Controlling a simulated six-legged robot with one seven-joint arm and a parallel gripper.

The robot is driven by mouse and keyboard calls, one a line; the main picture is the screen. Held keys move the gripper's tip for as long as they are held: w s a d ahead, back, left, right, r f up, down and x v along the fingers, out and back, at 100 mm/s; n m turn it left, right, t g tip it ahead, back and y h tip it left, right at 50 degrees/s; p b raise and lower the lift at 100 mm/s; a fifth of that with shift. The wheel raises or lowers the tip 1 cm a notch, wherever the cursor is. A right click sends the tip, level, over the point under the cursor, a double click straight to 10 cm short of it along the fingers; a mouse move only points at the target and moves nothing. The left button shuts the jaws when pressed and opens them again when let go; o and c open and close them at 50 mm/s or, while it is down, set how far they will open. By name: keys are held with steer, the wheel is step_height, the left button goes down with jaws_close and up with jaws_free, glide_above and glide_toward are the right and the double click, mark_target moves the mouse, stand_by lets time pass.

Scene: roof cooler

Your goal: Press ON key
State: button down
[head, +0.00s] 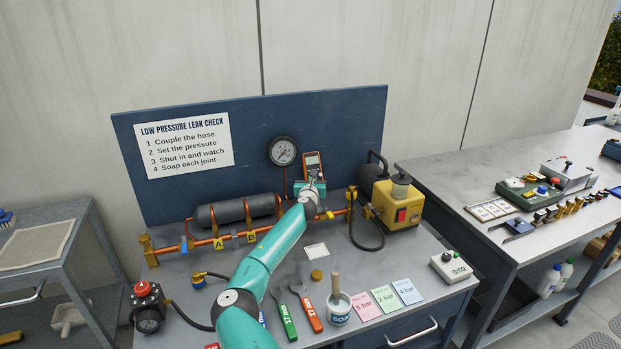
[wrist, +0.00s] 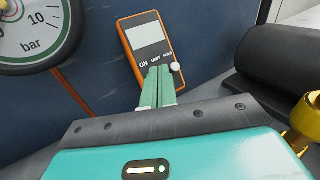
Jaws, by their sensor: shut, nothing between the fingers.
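The orange handheld meter (head: 312,160) with a grey screen stands against the blue back panel. In the wrist view the meter (wrist: 148,38) shows a blank screen and the printed labels ON, UNIT and HOLD. A pale round key (wrist: 175,67) shows below HOLD. In the head view my gripper (head: 311,181) is just below the meter.
A round pressure gauge (head: 283,151) is left of the meter. A dark cylinder (head: 235,210) and orange pipework lie below on the bench. A yellow pump (head: 397,207) stands to the right. Wrenches, a soap pot (head: 338,308) and coloured cards lie nearer the front.

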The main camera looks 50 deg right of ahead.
stand_by(0.8)
steer(key=shift+w+d+f, duration=0.2)
steer(key=shift+w, duration=0.1)
steer(key=shift+w+d+f, duration=0.15)
steer(key=shift+w+f, duration=0.05)
steer(key=shift+w, duration=0.05)
stand_by(0.7)
steer(key=shift+s, duration=0.1)
steer(key=shift+s+a+r, duration=0.2)
steer(key=shift+s+a, duration=0.15)
steer(key=shift+s, duration=0.1)
